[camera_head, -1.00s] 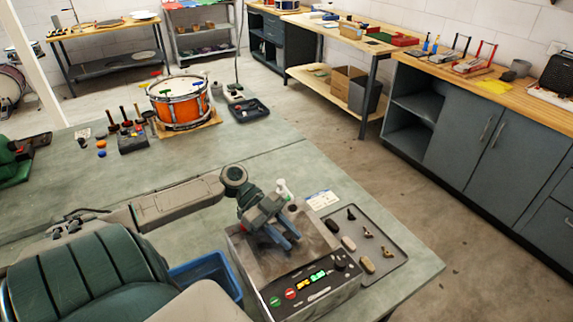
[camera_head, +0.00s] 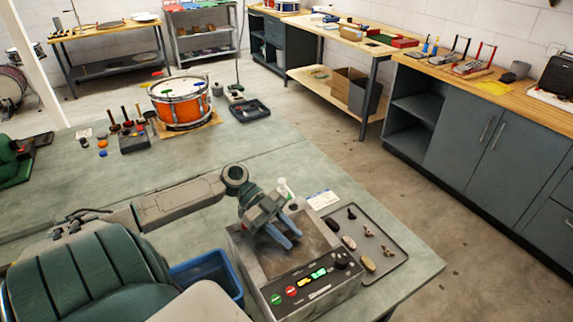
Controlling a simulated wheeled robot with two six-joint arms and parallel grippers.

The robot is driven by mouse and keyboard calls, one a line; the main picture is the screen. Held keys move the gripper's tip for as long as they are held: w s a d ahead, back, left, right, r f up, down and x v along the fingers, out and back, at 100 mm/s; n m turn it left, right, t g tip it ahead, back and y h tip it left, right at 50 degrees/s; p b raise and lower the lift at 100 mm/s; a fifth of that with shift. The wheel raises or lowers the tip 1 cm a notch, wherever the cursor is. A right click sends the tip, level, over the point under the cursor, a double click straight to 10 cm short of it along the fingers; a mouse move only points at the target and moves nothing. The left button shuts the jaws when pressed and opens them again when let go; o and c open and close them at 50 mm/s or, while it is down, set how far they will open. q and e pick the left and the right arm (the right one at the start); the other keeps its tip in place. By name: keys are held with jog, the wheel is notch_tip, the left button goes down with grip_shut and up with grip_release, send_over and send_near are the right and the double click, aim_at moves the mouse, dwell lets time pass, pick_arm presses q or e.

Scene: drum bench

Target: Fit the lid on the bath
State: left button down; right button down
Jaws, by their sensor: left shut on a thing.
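The bath (camera_head: 318,286) is a grey box near the front right of the bench, with a front panel of lit displays and green and red buttons. A dark flat lid (camera_head: 256,262) appears to lie over its top. My left gripper (camera_head: 283,235) reaches down over the bath from the left and is shut on the lid. The grip point is partly hidden by the fingers. I cannot tell whether the lid sits flush in the rim. My right gripper is not in view.
A grey tray (camera_head: 398,262) with several small parts lies right of the bath. A white bottle (camera_head: 284,188) stands behind it and a blue bin (camera_head: 208,274) is at its left. An orange drum (camera_head: 180,108) stands farther back. The bench middle is clear.

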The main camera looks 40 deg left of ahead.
pick_arm(q)
jog(key=shift+s+d+f, duration=0.15)
jog(key=shift+s+f, duration=0.25)
jog(key=shift+f, duration=0.4)
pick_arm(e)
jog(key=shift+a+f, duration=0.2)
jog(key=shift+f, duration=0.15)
pick_arm(q)
jog(key=c, duration=1.1)
grip_release()
jog(key=shift+w+a+r, duration=0.2)
jog(key=shift+a+r, duration=0.15)
jog(key=shift+a, duration=0.15)
jog(key=v, duration=0.4)
jog(key=shift+w+a, duration=0.1)
jog(key=shift+a, duration=0.3)
jog(key=a+r, duration=0.1)
jog(key=a+r+p, duration=0.1)
jog(key=a+r, duration=0.1)
jog(key=shift+a+r+p, duration=0.15)
jog(key=shift+a+p, duration=0.1)
jog(key=shift+p, duration=0.05)
jog(key=shift+a+r, duration=0.1)
jog(key=shift+a, duration=0.55)
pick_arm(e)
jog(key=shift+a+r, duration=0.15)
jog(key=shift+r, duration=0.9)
